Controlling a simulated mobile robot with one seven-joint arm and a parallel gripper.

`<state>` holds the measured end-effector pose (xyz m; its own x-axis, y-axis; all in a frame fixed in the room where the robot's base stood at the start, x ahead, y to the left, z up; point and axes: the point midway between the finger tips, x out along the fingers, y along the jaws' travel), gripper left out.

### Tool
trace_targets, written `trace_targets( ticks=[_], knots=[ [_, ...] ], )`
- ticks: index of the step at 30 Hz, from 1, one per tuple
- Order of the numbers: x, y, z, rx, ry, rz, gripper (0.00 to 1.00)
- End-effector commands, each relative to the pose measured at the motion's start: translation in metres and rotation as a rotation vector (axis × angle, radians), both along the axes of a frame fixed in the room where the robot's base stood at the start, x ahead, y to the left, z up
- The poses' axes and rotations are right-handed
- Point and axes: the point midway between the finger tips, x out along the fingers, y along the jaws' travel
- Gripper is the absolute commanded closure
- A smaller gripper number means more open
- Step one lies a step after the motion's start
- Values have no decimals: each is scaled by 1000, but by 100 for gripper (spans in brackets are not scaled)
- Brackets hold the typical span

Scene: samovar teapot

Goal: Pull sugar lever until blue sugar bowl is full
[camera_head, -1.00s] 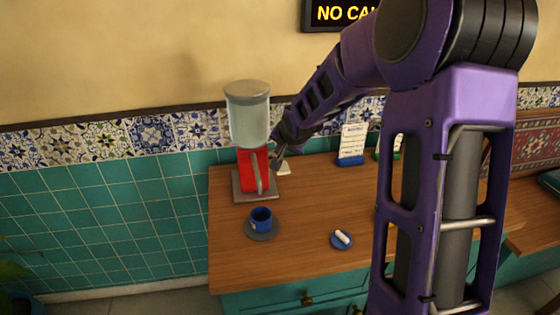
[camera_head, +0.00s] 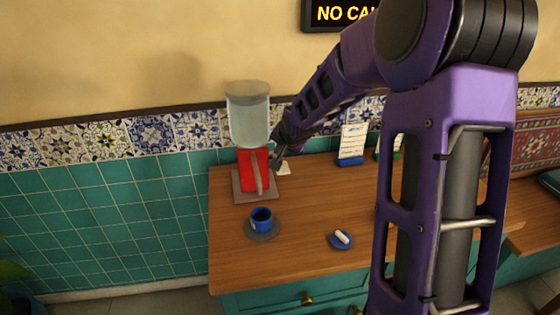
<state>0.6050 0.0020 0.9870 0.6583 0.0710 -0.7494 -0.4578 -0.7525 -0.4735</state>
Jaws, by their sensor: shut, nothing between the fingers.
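The sugar dispenser stands at the back left of the wooden counter, with a clear lidded container (camera_head: 248,115) above a red body (camera_head: 247,170). Its grey lever (camera_head: 257,172) runs down the front of the red body. My gripper (camera_head: 276,163) is at the right side of the lever, small and dark; its fingers are shut with nothing seen between them. I cannot tell whether it touches the lever.
A small blue dish (camera_head: 341,241) with a white piece on it lies right of the saucer. A card in a blue stand (camera_head: 352,146) stands at the back. My purple arm covers the counter's right part. The front middle of the counter (camera_head: 290,262) is clear.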

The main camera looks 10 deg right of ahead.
Motion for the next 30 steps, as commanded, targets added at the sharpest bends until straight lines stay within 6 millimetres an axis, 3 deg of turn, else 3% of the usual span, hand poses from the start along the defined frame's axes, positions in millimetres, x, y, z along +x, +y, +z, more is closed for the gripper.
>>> trace_targets(
  ticks=[30],
  knots=[
    [-1, 0, -9, 0, 0, 0, 100]
  ],
)
